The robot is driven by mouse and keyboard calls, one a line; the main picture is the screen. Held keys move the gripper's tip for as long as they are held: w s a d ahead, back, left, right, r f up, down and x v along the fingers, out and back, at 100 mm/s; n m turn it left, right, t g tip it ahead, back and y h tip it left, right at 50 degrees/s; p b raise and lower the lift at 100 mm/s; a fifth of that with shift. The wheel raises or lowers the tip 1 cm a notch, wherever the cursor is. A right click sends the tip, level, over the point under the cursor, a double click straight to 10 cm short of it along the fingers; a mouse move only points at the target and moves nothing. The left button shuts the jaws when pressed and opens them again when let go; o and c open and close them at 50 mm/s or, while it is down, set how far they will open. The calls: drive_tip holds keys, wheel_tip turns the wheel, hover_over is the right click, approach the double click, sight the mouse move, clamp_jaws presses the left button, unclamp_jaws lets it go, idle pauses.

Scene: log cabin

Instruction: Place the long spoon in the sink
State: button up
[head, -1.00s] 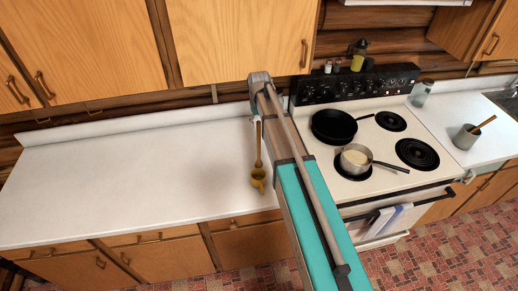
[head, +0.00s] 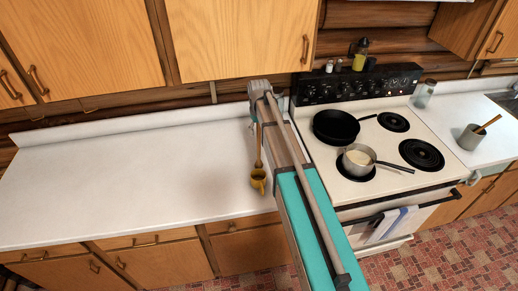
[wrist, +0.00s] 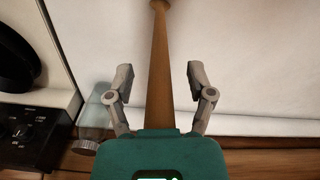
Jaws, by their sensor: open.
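The long spoon (head: 258,181) lies on the white counter just left of the stove, its yellowish bowl toward the front edge and its wooden handle toward the wall. In the wrist view its brown handle (wrist: 159,50) runs between the two fingers of my gripper (wrist: 157,76). The fingers are open, with a gap on each side of the handle. In the head view my arm hides most of the gripper and the handle's far end. The sink (head: 507,100) shows only as a dark corner at the far right edge.
The stove holds a black frying pan (head: 336,126) and a small saucepan (head: 358,158). A glass jar (wrist: 94,123) stands near my gripper.

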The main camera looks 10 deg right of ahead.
idle(0.3)
clamp_jaws()
drive_tip(key=shift+r, duration=0.2)
idle(0.4)
drive_tip(key=s+r+p, duration=1.2)
drive_tip(key=s+p, duration=0.1)
drive_tip(key=s, duration=0.1)
drive_tip(key=shift+r, duration=0.35)
idle(0.4)
